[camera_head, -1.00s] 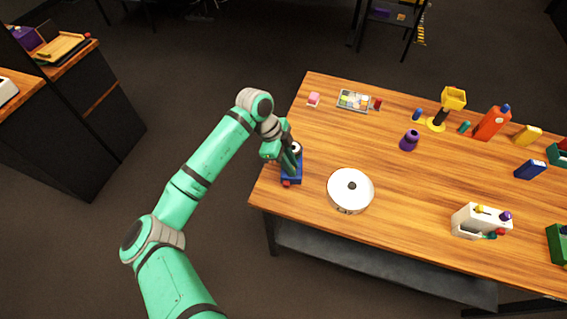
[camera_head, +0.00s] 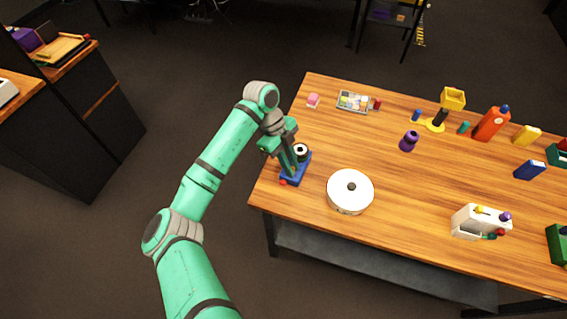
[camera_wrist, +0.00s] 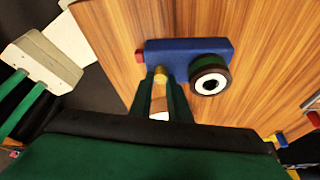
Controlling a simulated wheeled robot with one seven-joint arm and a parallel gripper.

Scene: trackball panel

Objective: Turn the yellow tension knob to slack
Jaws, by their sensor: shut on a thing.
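The blue trackball panel (camera_head: 302,171) lies near the left edge of the wooden table. In the wrist view the panel (camera_wrist: 185,48) has a red button (camera_wrist: 139,56) at its left end. A black-ringed ball (camera_wrist: 208,80) with a white and black eye-like face is at its right. The yellow tension knob (camera_wrist: 161,73) is on the near side, between my fingertips. My gripper (camera_wrist: 161,80) is shut on this knob. In the head view my gripper (camera_head: 291,168) reaches down over the panel and hides the knob. No slack marking is readable.
A purple piece (camera_head: 408,141) stands to the right. The table's left edge is close to the panel.

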